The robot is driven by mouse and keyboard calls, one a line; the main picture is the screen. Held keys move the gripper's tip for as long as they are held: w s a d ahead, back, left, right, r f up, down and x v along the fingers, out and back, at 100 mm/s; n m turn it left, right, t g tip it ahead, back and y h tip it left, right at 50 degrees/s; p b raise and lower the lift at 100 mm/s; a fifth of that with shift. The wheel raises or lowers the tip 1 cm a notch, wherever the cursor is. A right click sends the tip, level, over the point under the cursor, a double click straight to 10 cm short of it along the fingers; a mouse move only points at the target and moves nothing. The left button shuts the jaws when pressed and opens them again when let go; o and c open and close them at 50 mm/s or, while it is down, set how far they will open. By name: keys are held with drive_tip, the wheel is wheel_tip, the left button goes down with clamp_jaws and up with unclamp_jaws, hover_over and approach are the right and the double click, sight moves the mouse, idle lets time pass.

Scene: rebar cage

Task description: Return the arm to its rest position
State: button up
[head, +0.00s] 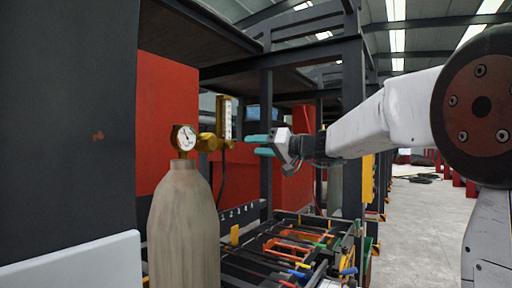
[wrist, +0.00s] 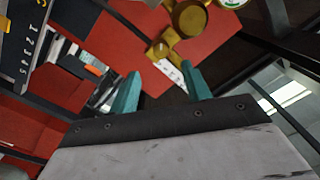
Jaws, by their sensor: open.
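My arm reaches in from the right in the head view, with its white link roughly level. My gripper (head: 258,145) is at its end, pointing left, with teal fingers apart and nothing between them. In the wrist view my gripper (wrist: 160,85) also shows open and empty. It is in the air close to the brass regulator (head: 208,142) on top of a tan gas cylinder (head: 182,225). The regulator also shows beyond the fingertips in the wrist view (wrist: 190,18). I cannot tell the exact gap between them.
A round gauge (head: 185,138) sits on the regulator. Below my arm is a rack of coloured tools (head: 290,250). A dark steel post (head: 353,120) stands behind my arm. Red panels (head: 165,120) are at the left. The concrete floor (head: 420,215) at the right is mostly clear.

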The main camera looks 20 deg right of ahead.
drive_tip(key=s+a+f+m+g+h, duration=0.25)
drive_tip(key=s+f+g, duration=0.25)
drive_tip(key=s+f, duration=0.4)
drive_tip(key=s+a+f+m+g+h, duration=0.1)
drive_tip(key=s+a+f+g, duration=0.25)
drive_tip(key=s+f, duration=0.45)
drive_tip(key=s+d+f+g+h, duration=0.1)
drive_tip(key=s+f+h, duration=0.1)
drive_tip(key=s+f, duration=0.3)
drive_tip(key=s+d+f+n+g+h, duration=0.1)
drive_tip(key=s+f, duration=0.4)
drive_tip(key=s, duration=0.6)
drive_tip(key=s+d+f+n+g+h, duration=0.1)
drive_tip(key=s+f+h, duration=0.3)
drive_tip(key=s, duration=0.5)
drive_tip(key=shift+d+f+g+h, duration=0.15)
drive_tip(key=shift+f+g+h, duration=0.2)
drive_tip(key=shift+f+g, duration=0.3)
drive_tip(key=shift+r, duration=0.1)
